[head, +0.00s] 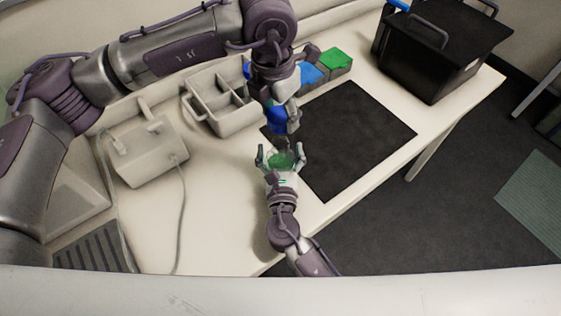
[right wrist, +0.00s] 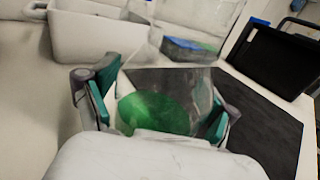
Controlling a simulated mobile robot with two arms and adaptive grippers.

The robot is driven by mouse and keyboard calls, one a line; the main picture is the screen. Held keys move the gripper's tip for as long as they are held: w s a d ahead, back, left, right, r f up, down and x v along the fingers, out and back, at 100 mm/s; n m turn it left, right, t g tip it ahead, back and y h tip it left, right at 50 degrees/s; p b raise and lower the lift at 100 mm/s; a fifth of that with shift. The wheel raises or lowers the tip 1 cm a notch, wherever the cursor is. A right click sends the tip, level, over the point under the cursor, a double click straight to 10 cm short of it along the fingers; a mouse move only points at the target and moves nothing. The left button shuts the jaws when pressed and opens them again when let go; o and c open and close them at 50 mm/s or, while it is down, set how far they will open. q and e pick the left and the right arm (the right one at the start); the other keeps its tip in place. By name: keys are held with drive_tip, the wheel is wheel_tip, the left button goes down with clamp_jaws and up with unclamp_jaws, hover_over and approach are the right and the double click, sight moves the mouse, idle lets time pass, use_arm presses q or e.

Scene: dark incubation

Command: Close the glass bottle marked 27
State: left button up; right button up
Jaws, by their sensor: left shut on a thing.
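My left gripper (head: 284,124) reaches down from above and is shut on a blue cap (head: 275,115). A clear glass bottle (head: 281,158) with green at its bottom stands just below it in the head view. My right gripper (head: 281,156) has one finger on each side of the bottle, with its pads against the glass. In the right wrist view the bottle (right wrist: 165,90) fills the space between the teal finger pads. Its green patch shows low down. The number 27 is not readable. Whether the cap touches the bottle's mouth cannot be told.
A black mat (head: 345,140) lies right of the grippers. A black crate (head: 440,55) stands far right. A white device (head: 147,155) with a cord is at left.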

clamp_jaws()
use_arm(q)
drive_tip(key=shift+f, duration=0.1)
hover_over(280, 140)
drive_tip(key=s, duration=0.2)
drive_tip(key=f, duration=0.4)
drive_tip(key=shift+s+f, duration=0.1)
drive_tip(key=shift+s, duration=0.1)
drive_tip(key=shift+f, duration=0.3)
drive_tip(key=shift+f, duration=0.9)
drive_tip(key=shift+f, duration=0.55)
